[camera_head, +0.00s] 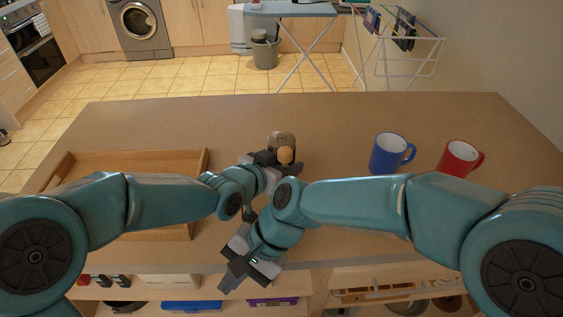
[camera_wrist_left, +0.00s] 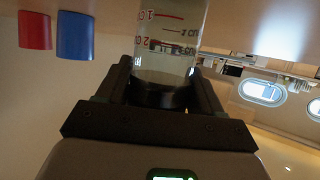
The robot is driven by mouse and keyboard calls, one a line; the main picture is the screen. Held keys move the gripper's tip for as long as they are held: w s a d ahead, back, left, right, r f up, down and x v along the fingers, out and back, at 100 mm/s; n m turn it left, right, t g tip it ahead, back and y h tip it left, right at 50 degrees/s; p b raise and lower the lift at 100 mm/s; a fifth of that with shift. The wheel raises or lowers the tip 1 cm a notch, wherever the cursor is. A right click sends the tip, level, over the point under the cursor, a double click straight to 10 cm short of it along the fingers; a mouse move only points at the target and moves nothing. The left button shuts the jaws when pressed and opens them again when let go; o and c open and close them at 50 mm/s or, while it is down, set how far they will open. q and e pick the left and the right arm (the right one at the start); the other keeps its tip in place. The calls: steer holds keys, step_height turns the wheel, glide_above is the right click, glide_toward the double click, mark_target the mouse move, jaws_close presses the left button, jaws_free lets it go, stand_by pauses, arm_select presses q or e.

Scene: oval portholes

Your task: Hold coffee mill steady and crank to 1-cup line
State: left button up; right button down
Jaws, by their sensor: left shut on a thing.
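The coffee mill (camera_head: 282,140) stands on the table near its middle, with a tan, rounded top and an orange-brown knob (camera_head: 286,156) on its near side. My left gripper (camera_head: 268,160) is shut on the mill from the left. In the left wrist view, the mill's clear jar (camera_wrist_left: 170,60) with red marked lines is between the two fingers (camera_wrist_left: 162,95). A dark band shows at the jar's lower end in that view; I cannot tell whether it is coffee. My right gripper (camera_head: 238,273) is low, by the table's front edge, apart from the mill. Its finger opening is unclear.
A blue mug (camera_head: 388,154) and a red mug (camera_head: 459,158) stand right of the mill. A wooden tray (camera_head: 180,160) lies at the left, partly behind my left arm. The table (camera_head: 330,115) is clear behind the mill. Shelves with boxes (camera_head: 190,305) are below the front edge.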

steer(key=w+d+r+n+t, duration=0.4)
steer(key=w+d+r+n, duration=0.45)
steer(key=r, duration=0.25)
steer(key=w+d+r+n+t, duration=0.3)
steer(key=w+d+r+n, duration=0.4)
steer(key=w+r+n, duration=0.3)
steer(key=shift+m, duration=0.55)
steer(key=shift+s+a+f, duration=0.1)
steer(key=shift+s+f, duration=0.15)
steer(key=shift+f, duration=0.65)
steer(key=shift+s+a+f, duration=0.1)
steer(key=shift+s+f, duration=0.15)
steer(key=shift+f, duration=0.65)
steer(key=shift+s+a+f, duration=0.1)
steer(key=shift+s+f, duration=0.15)
steer(key=shift+f, duration=0.65)
steer(key=shift+s+a+m+t+h, duration=0.1)
steer(key=shift+m+t+h, duration=0.6)
steer(key=shift+m, duration=0.7)
steer(key=shift+s+a+m+t+h, duration=0.1)
steer(key=shift+m+t+h, duration=0.4)
steer(key=shift+m+t, duration=0.65)
steer(key=shift+m+g, duration=0.25)
steer(key=shift+m, duration=0.1)
